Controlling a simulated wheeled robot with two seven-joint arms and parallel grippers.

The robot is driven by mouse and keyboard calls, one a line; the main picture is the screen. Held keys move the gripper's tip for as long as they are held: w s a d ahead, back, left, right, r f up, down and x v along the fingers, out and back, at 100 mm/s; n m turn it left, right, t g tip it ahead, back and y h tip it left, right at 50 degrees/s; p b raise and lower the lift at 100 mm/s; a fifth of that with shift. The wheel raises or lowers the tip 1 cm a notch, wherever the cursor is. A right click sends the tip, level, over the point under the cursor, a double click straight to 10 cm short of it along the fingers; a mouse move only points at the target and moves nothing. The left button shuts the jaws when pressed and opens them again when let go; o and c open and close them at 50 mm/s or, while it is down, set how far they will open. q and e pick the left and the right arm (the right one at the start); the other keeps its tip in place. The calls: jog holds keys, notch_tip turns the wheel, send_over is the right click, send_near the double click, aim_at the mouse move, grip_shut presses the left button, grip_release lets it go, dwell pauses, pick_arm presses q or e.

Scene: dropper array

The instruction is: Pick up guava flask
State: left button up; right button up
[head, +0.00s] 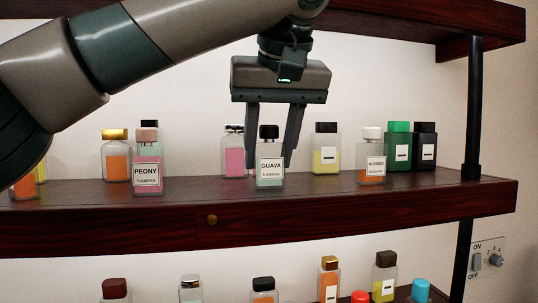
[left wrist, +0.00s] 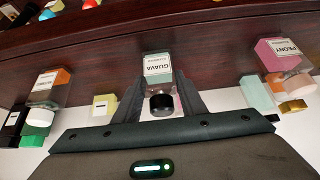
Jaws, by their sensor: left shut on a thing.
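The guava flask (head: 270,172) is a clear bottle with pale green liquid, a black cap and a white GUAVA label. It is upright at the middle shelf, and I cannot tell if its base touches the board. It also shows in the left wrist view (left wrist: 158,68), label visible, black cap toward my palm. My left gripper (head: 269,165) comes down from above, with one finger on each side of the flask, shut on it. The fingers also show in the left wrist view (left wrist: 160,88). My right gripper is not in view.
The peony flask (head: 147,172) stands to the left, a pink flask (head: 234,158) close behind left. A yellow flask (head: 326,155), the nutmeg flask (head: 371,165), a green flask (head: 398,150) and a black flask (head: 424,150) stand right. The wooden shelf (head: 330,205) has bare room at its front edge.

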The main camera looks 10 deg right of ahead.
pick_arm(q)
jog(key=shift+r+b, duration=0.5)
jog(key=shift+r, duration=0.9)
jog(key=s+b, duration=0.3)
jog(key=s, duration=0.3)
jog(key=s+b, duration=0.4)
jog(key=s, duration=0.8)
jog(key=shift+r, duration=0.2)
jog(key=shift+a, duration=0.1)
